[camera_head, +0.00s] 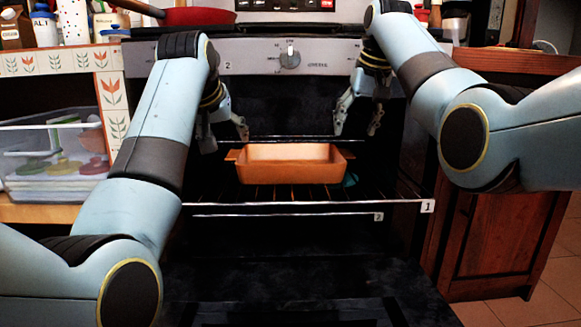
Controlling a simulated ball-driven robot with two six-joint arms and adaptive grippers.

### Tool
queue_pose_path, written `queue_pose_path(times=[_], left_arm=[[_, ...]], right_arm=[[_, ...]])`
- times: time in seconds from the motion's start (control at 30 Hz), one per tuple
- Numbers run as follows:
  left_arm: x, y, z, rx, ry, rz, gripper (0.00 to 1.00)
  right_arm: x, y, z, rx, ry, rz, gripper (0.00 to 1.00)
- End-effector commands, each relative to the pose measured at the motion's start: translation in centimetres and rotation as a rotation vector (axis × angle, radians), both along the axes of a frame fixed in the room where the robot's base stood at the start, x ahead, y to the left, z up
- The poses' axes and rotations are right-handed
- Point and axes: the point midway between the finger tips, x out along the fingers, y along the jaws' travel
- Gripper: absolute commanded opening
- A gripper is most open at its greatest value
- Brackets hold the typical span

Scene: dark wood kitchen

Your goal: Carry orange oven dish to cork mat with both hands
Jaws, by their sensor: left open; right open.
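The orange oven dish (292,172) stands on the wire oven rack (310,205), inside the open oven. It has a small handle at its left end and another at its right end. My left gripper (222,140) is open and empty, a little above and left of the dish's left handle. My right gripper (357,131) is open and empty, above the dish's right handle and pointing down. Neither gripper appears to touch the dish. I do not see a cork mat in this view.
A red pan (197,16) is on the stove top. A clear plastic box (55,160) stands on the left counter. A wooden cabinet (505,240) is at the right. The open oven door lies below the rack.

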Motion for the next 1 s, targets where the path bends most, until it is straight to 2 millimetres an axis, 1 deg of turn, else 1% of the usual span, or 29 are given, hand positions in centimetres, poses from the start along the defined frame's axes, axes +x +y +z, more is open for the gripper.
queue_pose_path(times=[0.03, 0.3, 0.5, 0.63, 0.97, 1.0], left_arm=[[0.5, 0.0, -0.6, 0.001, 0.002, 0.0, 0.59], [4.0, -0.3, -4.0, 0.001, 0.003, 0.0, 0.59], [5.9, -0.4, -5.9, 0.001, 0.001, 0.0, 0.59], [6.5, -0.5, -6.5, 0.0, 0.0, 0.0, 0.59], [6.7, -0.5, -6.7, -0.001, 0.0, 0.001, 0.59], [6.7, -0.5, -6.7, 0.0, 0.0, 0.0, 0.55]], right_arm=[[0.2, 0.1, -0.8, 0.0, 0.004, 0.0, 0.59], [2.1, 0.7, -5.3, 0.0, 0.004, 0.0, 0.59], [3.1, 1.1, -7.7, 0.0, 0.003, 0.0, 0.59], [3.4, 1.2, -8.6, 0.0, 0.003, 0.0, 0.59], [3.5, 1.2, -8.8, 0.0, 0.001, 0.0, 0.59], [3.5, 1.2, -8.8, 0.0, 0.0, 0.0, 0.55]])
